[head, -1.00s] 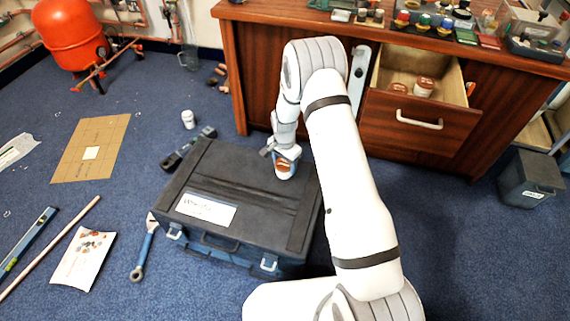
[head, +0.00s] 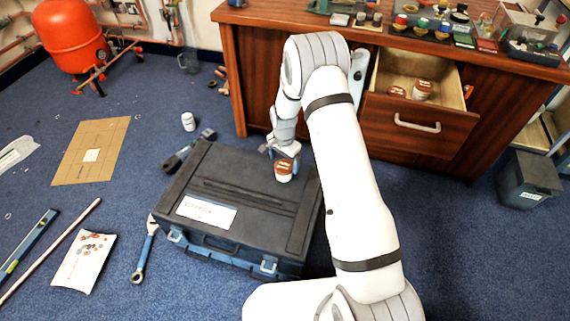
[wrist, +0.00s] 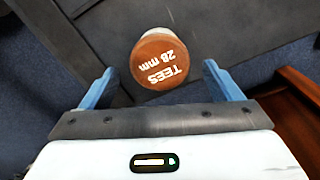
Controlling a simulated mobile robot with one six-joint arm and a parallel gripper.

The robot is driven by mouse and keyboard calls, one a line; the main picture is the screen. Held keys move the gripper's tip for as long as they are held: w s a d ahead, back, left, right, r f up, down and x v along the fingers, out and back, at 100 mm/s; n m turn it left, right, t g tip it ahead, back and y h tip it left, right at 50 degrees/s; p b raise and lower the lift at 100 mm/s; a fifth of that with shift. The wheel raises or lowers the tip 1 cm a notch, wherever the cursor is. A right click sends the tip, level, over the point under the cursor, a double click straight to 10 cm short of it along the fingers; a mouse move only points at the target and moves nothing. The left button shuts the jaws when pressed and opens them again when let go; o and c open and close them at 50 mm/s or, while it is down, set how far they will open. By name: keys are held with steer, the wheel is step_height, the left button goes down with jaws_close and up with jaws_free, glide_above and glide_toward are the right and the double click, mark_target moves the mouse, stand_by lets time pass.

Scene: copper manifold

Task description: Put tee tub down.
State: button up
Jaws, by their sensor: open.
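The tee tub (head: 283,171) is a small white tub with a brown lid. It stands upright on the lid of the dark toolbox (head: 246,215), near its far right part. In the wrist view the tub's lid (wrist: 159,62) reads "TEES 28 mm". My gripper (head: 283,151) is just behind the tub in the head view. In the wrist view my gripper (wrist: 167,88) has its blue fingers spread wide, with a gap on each side of the tub. The tub lies at and beyond the fingertips, clear of both.
An open drawer (head: 416,112) in the wooden cabinet holds two similar brown-lidded tubs. A white tub (head: 188,121) and a dark tool (head: 187,152) are on the carpet behind the toolbox. A blue-handled wrench (head: 145,250) lies left of it. The toolbox lid around the tub is clear.

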step_height(320, 180, up, 9)
steer(key=p, duration=0.3)
step_height(320, 180, up, 10)
steer(key=n, duration=0.2)
glide_above(284, 166)
steer(key=s+d, duration=0.3)
steer(key=s, duration=0.1)
steer(key=s+d+r+n, duration=0.2)
steer(key=s+r, duration=0.6)
steer(key=r, duration=0.1)
steer(key=s+d+r+n, duration=0.2)
steer(key=s+r, duration=0.1)
steer(key=s, duration=0.6)
steer(key=s+d+r+n+t, duration=0.1)
steer(key=s+d+r+n, duration=0.1)
steer(key=s, duration=0.8)
step_height(284, 166, up, 2)
steer(key=shift+r+n+b, duration=0.1)
steer(key=shift+n+b, duration=0.2)
steer(key=shift+n, duration=0.2)
